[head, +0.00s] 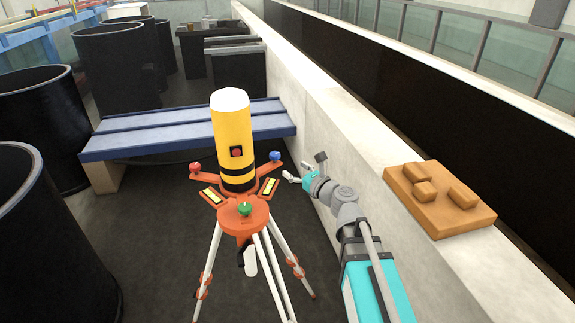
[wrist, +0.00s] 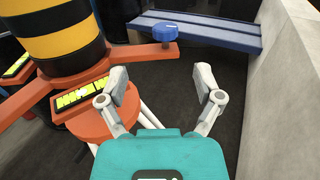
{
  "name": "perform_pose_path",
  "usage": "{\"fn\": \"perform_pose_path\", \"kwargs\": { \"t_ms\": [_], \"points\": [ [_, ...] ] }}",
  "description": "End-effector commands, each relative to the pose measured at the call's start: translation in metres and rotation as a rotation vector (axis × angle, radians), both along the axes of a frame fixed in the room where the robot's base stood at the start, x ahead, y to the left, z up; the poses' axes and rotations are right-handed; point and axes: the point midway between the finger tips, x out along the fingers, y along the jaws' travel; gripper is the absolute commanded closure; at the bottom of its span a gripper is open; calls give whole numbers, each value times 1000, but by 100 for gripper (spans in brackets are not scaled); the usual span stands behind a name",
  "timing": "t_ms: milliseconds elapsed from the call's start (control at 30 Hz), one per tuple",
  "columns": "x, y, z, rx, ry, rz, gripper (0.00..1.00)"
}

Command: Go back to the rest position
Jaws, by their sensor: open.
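My gripper (head: 292,178) is open and empty, to the right of a yellow instrument (head: 232,135) with black bands and a white top. The instrument stands upright on an orange tripod head (head: 240,217) with white legs. In the wrist view my gripper's two fingers (wrist: 166,88) are spread apart with nothing between them. The blue knob (wrist: 165,32) on the orange arm is beyond the fingers, apart from them. The same knob shows in the head view (head: 275,156), with a red knob (head: 196,168) and a green knob (head: 244,209).
A concrete wall (head: 330,120) runs close along my arm's right side. An orange-brown block plate (head: 439,197) lies on its ledge. A blue bench (head: 160,135) stands behind the tripod. Black cylindrical tanks (head: 112,75) stand at the left. Dark floor between tripod and wall is clear.

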Motion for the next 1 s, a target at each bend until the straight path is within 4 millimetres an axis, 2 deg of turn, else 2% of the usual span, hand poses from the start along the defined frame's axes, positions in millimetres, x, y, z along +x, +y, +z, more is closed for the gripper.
{"fn": "perform_pose_path", "kwargs": {
  "t_ms": [133, 667, 867, 1000],
  "points": [
    [-7, -6, 0, 0, 0, 1, 16],
    [-9, -6, -3, -31, -14, 11, 16],
    [-20, -3, -20, -223, -96, 75, 16],
    [-34, -2, -45, -463, -196, 169, 16]
  ]
}}
